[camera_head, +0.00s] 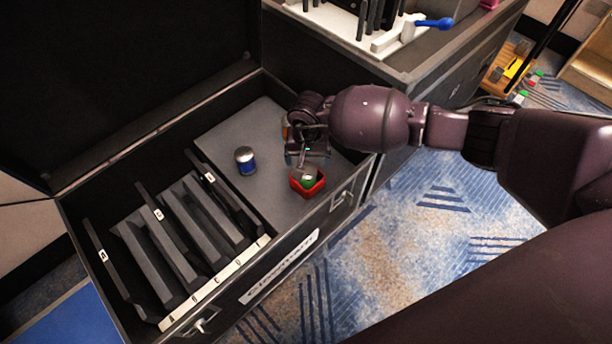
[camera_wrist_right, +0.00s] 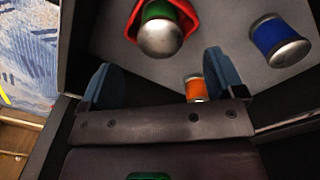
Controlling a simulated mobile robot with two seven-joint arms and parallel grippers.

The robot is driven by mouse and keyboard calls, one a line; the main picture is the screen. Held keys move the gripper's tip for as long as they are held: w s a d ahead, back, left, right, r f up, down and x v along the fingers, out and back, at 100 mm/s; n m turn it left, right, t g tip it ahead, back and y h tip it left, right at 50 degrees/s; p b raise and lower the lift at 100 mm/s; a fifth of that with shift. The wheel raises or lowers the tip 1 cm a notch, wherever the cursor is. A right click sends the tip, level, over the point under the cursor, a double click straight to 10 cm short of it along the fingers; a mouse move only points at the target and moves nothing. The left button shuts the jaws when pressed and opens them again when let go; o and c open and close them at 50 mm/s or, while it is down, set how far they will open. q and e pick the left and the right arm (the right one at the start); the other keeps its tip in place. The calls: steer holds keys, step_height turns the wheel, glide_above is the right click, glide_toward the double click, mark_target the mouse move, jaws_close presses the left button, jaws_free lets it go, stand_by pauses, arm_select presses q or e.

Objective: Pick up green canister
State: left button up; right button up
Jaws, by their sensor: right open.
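The green canister (camera_head: 307,178) has a silver top and stands inside a small red holder (camera_head: 298,190) on the grey panel of the open black case. In the right wrist view the canister (camera_wrist_right: 158,33) is ahead of my fingers, with the red holder (camera_wrist_right: 133,22) around it. My right gripper (camera_head: 306,158) is open and empty, just behind the green canister in the head view. Its two blue-grey fingers (camera_wrist_right: 163,80) are spread apart and touch nothing that I can see. My left gripper is not in view.
A blue canister (camera_head: 246,161) stands left of my right gripper. An orange canister (camera_wrist_right: 196,87) lies close to one finger in the wrist view. The case's front wall and raised lid (camera_head: 130,70) bound the space. Slotted dividers fill its left part.

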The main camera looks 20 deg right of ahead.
mark_target(308, 170)
step_height(308, 170, down, 6)
steer(key=shift+f+b, duration=0.15)
steer(key=shift+b, duration=0.85)
steer(key=shift+r, duration=0.2)
steer(key=c, duration=1.1)
